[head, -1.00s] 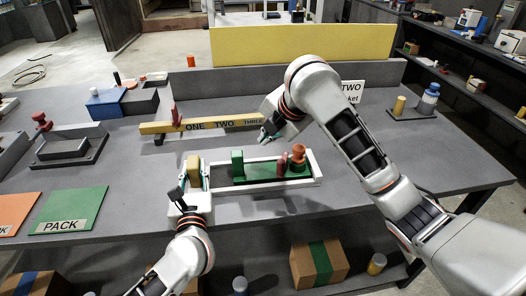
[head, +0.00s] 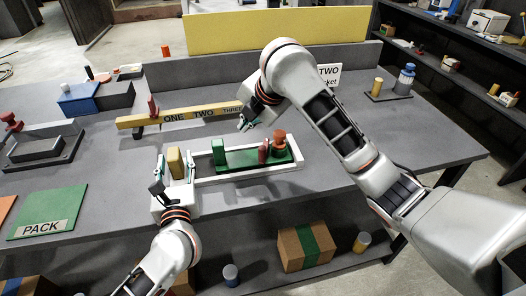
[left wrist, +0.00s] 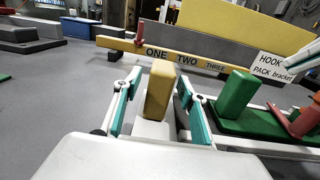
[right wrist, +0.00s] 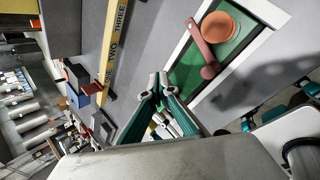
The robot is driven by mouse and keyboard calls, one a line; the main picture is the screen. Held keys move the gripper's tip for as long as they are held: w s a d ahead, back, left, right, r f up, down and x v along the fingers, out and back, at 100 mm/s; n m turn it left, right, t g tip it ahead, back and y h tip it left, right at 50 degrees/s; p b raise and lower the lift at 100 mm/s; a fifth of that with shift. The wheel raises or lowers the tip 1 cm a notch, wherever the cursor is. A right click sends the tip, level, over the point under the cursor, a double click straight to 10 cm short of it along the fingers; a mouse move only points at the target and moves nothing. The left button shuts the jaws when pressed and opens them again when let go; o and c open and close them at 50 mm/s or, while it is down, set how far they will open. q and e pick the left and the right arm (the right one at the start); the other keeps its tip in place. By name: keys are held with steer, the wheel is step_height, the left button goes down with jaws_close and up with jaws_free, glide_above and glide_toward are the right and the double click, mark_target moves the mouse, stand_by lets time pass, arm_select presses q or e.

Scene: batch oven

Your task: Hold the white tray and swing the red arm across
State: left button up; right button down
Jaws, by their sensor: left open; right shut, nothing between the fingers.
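The white tray (head: 247,178) lies on the grey bench and holds a green base (head: 238,164) with a green upright block and an orange-red knob (head: 279,142). A short red arm (head: 264,152) stands beside the knob; the right wrist view shows the red arm (right wrist: 202,47) reaching toward the knob. A yellow block (head: 175,164) stands at the tray's left end. My left gripper (left wrist: 160,105) is open, with a finger on either side of the yellow block and gaps showing. My right gripper (head: 244,125) is shut and empty above the bench, behind the tray.
A yellow bar (head: 180,117) marked ONE, TWO, THREE lies behind the tray, with a red peg (head: 152,108) near its left end. A sign (head: 328,75) and a small stand with a bottle (head: 405,79) are at the right. A green PACK mat (head: 48,210) lies left. Bench right of the tray is clear.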

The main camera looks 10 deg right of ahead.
arm_select(q)
steer(key=s, duration=1.1)
steer(key=shift+s, duration=0.3)
